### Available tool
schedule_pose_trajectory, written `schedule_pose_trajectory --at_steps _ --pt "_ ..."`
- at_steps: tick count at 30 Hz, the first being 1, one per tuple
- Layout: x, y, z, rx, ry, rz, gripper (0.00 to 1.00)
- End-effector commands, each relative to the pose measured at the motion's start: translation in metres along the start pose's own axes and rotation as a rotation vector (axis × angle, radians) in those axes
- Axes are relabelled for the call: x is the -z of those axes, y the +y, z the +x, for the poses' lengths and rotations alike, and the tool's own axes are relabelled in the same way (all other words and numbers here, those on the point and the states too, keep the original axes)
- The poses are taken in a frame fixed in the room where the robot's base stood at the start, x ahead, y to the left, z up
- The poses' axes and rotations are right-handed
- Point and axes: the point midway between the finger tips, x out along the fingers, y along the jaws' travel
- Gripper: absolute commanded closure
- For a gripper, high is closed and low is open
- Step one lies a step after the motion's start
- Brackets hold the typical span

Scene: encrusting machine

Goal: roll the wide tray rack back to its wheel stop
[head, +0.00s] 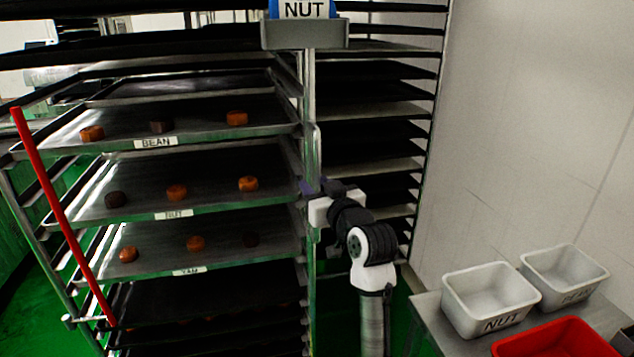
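A wide tray rack (311,92) fills the left and middle, with labelled trays BEAN (155,142), NUT (173,214) and a third whose label is hard to read. Each of these trays carries a few small brown or orange pieces. A NUT sign holder (304,34) sits at the top of its right post. My gripper (313,189) is at this post, by the lower end of an upright handle-like bar (317,150). Its fingers are small and dark, so I cannot tell whether they are closed or touching. The rack's wheels and the wheel stop are out of view.
A red bar (62,215) slants across the rack's left front. More dark shelves (375,135) stand behind, against the white wall (530,110). At lower right, a metal table (437,318) holds white bins (490,300) and a red bin (555,342). Green floor shows at lower left.

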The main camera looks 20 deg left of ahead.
Motion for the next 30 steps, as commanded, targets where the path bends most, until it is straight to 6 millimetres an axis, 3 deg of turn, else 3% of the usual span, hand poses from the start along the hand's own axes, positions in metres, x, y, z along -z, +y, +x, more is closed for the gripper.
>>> schedule_pose_trajectory --at_steps 10,18,30 --pt "-0.0007 0.0000 0.0037 0.000 -0.001 0.000 0.67" --pt "-0.0006 0.0001 0.0034 0.000 -0.001 0.000 1.00" --pt "-0.0006 0.0007 0.0067 0.000 -0.001 0.001 1.00"
